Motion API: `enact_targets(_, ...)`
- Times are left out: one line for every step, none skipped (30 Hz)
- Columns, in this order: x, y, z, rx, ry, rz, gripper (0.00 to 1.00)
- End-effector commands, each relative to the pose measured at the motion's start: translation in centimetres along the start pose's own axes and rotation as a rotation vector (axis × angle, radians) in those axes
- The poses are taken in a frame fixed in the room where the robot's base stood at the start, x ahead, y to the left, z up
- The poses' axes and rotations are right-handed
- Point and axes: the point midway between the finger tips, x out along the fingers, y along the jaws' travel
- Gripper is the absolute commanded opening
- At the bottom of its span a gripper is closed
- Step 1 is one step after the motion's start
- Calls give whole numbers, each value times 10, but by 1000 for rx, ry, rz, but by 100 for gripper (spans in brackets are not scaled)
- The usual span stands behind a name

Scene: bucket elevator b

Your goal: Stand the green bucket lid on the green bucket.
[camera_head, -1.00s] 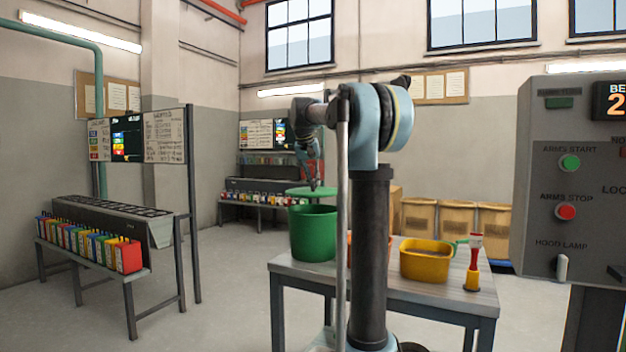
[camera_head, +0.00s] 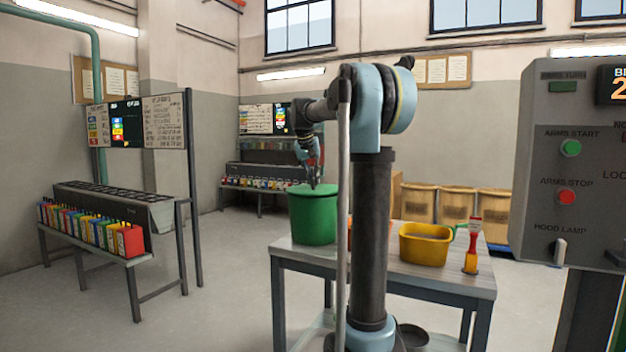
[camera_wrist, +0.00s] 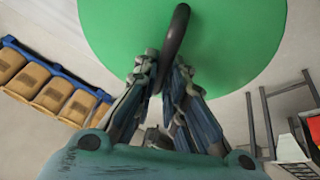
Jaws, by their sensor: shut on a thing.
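The green bucket (camera_head: 313,220) stands upright at the left end of the grey table. The green lid (camera_head: 303,188) lies level at the bucket's rim in the head view, with no gap that I can make out. In the wrist view the round lid (camera_wrist: 240,45) fills the top, with a dark curved handle (camera_wrist: 176,45) on it. My gripper (camera_head: 314,186) points down over the lid and is shut on that handle; in the wrist view its fingers (camera_wrist: 167,75) close around it. The lid hides the bucket in the wrist view.
On the table (camera_head: 460,280), a yellow tub (camera_head: 424,246) and a red-and-yellow tool (camera_head: 472,250) stand at the right. An orange thing is mostly hidden behind my column. A control panel (camera_head: 570,160) rises at the right. A rack of coloured boxes (camera_head: 95,235) is at the left.

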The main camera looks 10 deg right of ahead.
Motion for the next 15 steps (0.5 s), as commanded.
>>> enact_targets(0, 0, 0, 0, 0, 0, 0)
enact_targets(0, 0, 0, 0, 0, 0, 0)
enact_targets(0, 0, 0, 0, 0, 0, 0)
enact_targets(0, 0, 0, 0, 0, 0, 0)
enact_targets(0, 0, 0, 0, 0, 0, 0)
enact_targets(0, 0, 0, 0, 0, 0, 0)
enact_targets(1, 0, 0, 0, 0, 0, 0)
enact_targets(1, 0, 0, 0, 0, 0, 0)
enact_targets(2, 0, 0, 0, 0, 0, 0)
enact_targets(2, 0, 1, 0, 0, 0, 0)
enact_targets(2, 0, 1, 0, 0, 0, 0)
enact_targets(3, 0, 1, 0, 0, 0, 0)
enact_targets(4, 0, 1, 1, 0, 1, 0)
enact_targets(4, 0, 1, 1, 0, 1, 0)
enact_targets(5, 0, 2, 1, 0, 1, 0)
